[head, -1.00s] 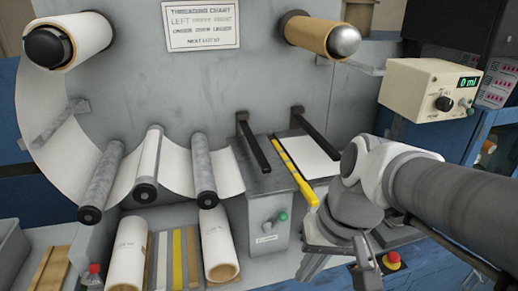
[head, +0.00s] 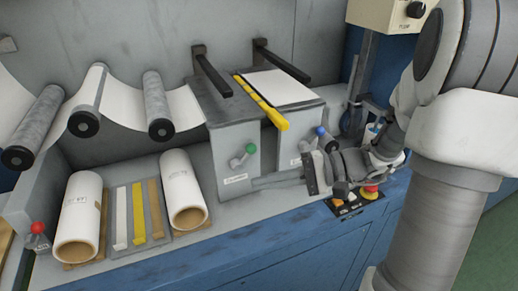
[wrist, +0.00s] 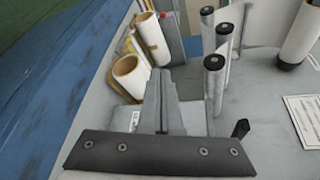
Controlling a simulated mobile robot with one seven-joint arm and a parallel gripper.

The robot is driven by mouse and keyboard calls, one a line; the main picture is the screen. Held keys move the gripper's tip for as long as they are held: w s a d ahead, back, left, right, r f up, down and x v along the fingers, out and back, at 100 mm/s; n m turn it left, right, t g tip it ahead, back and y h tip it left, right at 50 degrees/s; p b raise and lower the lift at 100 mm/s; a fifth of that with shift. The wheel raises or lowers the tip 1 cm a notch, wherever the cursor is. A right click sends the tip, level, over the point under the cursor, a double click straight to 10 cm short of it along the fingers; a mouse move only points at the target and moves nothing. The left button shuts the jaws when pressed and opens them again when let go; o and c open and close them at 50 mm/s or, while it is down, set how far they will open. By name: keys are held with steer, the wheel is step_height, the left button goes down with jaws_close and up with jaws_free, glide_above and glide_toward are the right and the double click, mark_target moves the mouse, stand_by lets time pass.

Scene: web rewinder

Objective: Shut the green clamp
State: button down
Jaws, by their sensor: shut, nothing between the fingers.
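The green clamp (head: 250,149) is a small lever with a green knob and a pale metal arm, on the front of the left grey block. Its knob points up and to the right, above a small white label. My gripper (head: 256,184) is shut and empty. Its long grey fingers point left, in front of the block and below and slightly right of the green knob. I see no contact between them. In the wrist view my shut fingers (wrist: 160,75) point towards the paper rolls; I cannot make out the green clamp there.
A blue-knobbed lever (head: 320,131) is on the right block, just above my gripper. A yellow bar (head: 262,103) lies between the block tops. A red button (head: 370,190) is below my wrist.

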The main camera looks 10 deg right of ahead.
mark_target(245, 157)
steer(key=w+d+f+m+t+b, duration=0.2)
steer(key=w+d+f+m+t, duration=0.1)
steer(key=d, duration=0.4)
steer(key=w+d+f+m+t+b, duration=0.3)
steer(key=w+d+f+t, duration=0.1)
steer(key=d+t, duration=0.4)
steer(key=shift+f+b, duration=0.3)
steer(key=shift+f, duration=0.25)
steer(key=shift+w+a, duration=0.1)
steer(key=s+a+r+x, duration=0.1)
steer(key=s+x, duration=0.1)
steer(key=x, duration=1)
steer(key=shift+a+r, duration=0.15)
steer(key=shift+a, duration=0.35)
